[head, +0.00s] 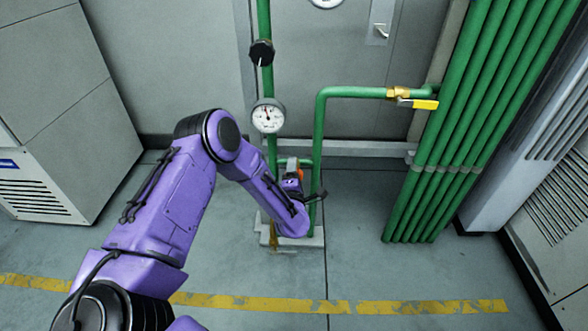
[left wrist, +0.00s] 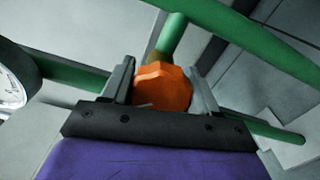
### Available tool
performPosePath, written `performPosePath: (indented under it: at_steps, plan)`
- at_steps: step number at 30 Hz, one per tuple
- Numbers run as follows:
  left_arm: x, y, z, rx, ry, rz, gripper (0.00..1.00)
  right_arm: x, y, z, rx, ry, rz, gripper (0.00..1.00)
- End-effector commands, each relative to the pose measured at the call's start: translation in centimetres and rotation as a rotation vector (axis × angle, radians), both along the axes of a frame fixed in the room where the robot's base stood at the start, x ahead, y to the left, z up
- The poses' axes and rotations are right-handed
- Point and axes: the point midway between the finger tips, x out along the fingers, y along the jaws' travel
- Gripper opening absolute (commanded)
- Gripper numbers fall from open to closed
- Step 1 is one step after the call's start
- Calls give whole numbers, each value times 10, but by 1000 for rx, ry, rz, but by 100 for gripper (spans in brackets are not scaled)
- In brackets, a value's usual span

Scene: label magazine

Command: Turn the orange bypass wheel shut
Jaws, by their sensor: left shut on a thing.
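The orange bypass wheel (left wrist: 163,87) shows clearly in the left wrist view, on a brass-coloured stem in front of a green pipe. In the head view only a small orange part of the wheel (head: 300,174) shows, low between two green pipes; my arm hides the rest. My left gripper (left wrist: 160,85) has one grey finger on each side of the wheel and is shut on it. In the head view my left gripper (head: 291,178) is at the wheel, reached by the purple arm from the left. My right gripper is not in view.
A round white gauge (head: 268,116) and a black knob (head: 262,52) sit on the upright green pipe above. A yellow-handled valve (head: 424,104) is to the right, beside several green pipes (head: 470,130). The floor in front (head: 400,270) is clear.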

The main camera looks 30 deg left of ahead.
Motion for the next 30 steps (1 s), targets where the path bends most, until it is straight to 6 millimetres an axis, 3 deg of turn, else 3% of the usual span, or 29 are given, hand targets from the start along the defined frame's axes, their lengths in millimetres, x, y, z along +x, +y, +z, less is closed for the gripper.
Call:
performPosePath:
  at_steps: [15, 30]
  plan:
    - [1, -4, 0, 382, 235, -11, 29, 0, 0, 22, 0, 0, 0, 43]
    - [1, -4, -2, 552, 340, -12, 29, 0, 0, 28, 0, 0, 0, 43]
